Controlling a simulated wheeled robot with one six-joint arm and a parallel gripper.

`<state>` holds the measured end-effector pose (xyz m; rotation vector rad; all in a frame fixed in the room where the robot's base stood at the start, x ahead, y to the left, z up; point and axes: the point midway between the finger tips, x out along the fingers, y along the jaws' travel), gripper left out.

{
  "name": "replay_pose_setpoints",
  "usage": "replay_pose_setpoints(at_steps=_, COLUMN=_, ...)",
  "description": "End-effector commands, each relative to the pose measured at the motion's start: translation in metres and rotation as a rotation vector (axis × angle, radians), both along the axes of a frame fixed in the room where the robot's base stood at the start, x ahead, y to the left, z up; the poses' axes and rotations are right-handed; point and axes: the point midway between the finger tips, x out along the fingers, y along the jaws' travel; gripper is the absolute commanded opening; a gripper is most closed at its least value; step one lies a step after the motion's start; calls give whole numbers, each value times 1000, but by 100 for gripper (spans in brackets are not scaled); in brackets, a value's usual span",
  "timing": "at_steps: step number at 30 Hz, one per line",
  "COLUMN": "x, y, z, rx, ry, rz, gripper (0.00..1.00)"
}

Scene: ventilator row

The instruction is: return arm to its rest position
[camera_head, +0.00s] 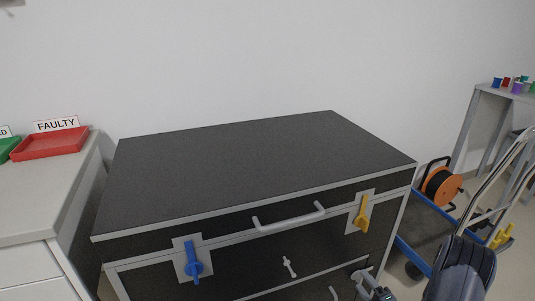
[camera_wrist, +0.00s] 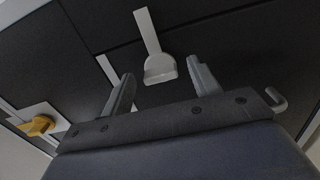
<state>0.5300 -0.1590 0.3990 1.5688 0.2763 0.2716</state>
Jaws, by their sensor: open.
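My gripper (camera_wrist: 160,70) is open in the wrist view, its two grey fingers apart with nothing held between them. A pale grey handle piece (camera_wrist: 158,66) on the dark front shows between and beyond the fingers; I cannot tell how far off it is. In the head view my gripper (camera_head: 372,286) is partly seen at the bottom edge, in front of the lower right of the black case. My dark arm link (camera_head: 460,270) shows at the lower right.
The black case (camera_head: 250,170) has a blue latch (camera_head: 194,260), a yellow latch (camera_head: 362,214) and a grey bar handle (camera_head: 289,217). A red FAULTY tray (camera_head: 48,146) sits on the left counter (camera_head: 45,195). A blue-edged cart (camera_head: 412,243) with an orange reel (camera_head: 441,188) stands at right.

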Motion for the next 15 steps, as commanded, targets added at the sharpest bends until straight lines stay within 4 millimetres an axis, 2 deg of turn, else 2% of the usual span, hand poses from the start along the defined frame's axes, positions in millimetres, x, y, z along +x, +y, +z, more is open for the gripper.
replay_pose_setpoints(at_steps=5, x=8, y=3, z=0, rx=-1, ry=0, rz=0, gripper=58)
replay_pose_setpoints(at_steps=15, x=6, y=2, z=0, rx=-3, ry=-1, rz=-1, gripper=58)
